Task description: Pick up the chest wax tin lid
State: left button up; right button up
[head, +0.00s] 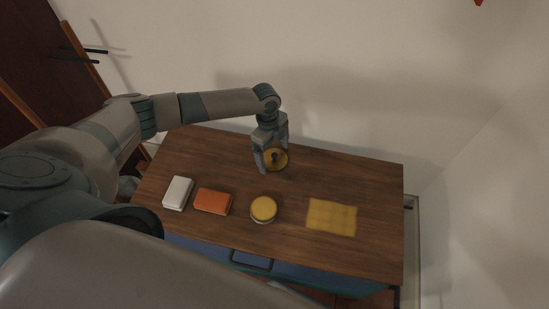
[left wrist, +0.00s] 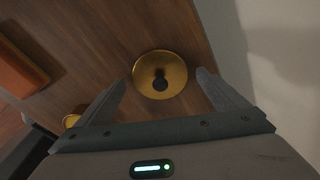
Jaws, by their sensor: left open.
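The wax tin lid (head: 279,161) is a round golden disc with a dark knob, lying on the wooden chest top (head: 350,180) near its back edge. It also shows in the left wrist view (left wrist: 168,68), between and just beyond the fingertips. My left gripper (head: 272,163) is open and empty above the lid, pointing down, and partly hides it in the head view. A round tin (head: 264,209) with a yellow top stands nearer the front edge; part of it shows in the left wrist view (left wrist: 75,120). My right gripper is not in view.
An orange block (head: 212,201) and a white block (head: 178,193) lie left of the tin. A yellow cloth (head: 332,217) lies flat to its right. A wall stands behind the chest. The chest top right of the lid is clear.

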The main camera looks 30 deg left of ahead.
aim_at(275, 154)
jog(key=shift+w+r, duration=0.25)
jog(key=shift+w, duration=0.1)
pick_arm(q)
jog(key=c, duration=1.1)
jog(key=shift+c, duration=0.2)
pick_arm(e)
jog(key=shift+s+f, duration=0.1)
pick_arm(q)
jog(key=shift+r, duration=0.15)
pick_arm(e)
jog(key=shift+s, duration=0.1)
pick_arm(q)
jog(key=shift+r, duration=0.55)
notch_tip(275, 154, up, 2)
jog(key=shift+w+r, duration=0.1)
jog(key=shift+r, duration=0.15)
jog(key=s+d+r, duration=0.5)
jog(key=d+r, duration=0.2)
jog(key=d, duration=0.3)
jog(key=shift+s+d, duration=0.15)
jog(key=shift+s, duration=0.2)
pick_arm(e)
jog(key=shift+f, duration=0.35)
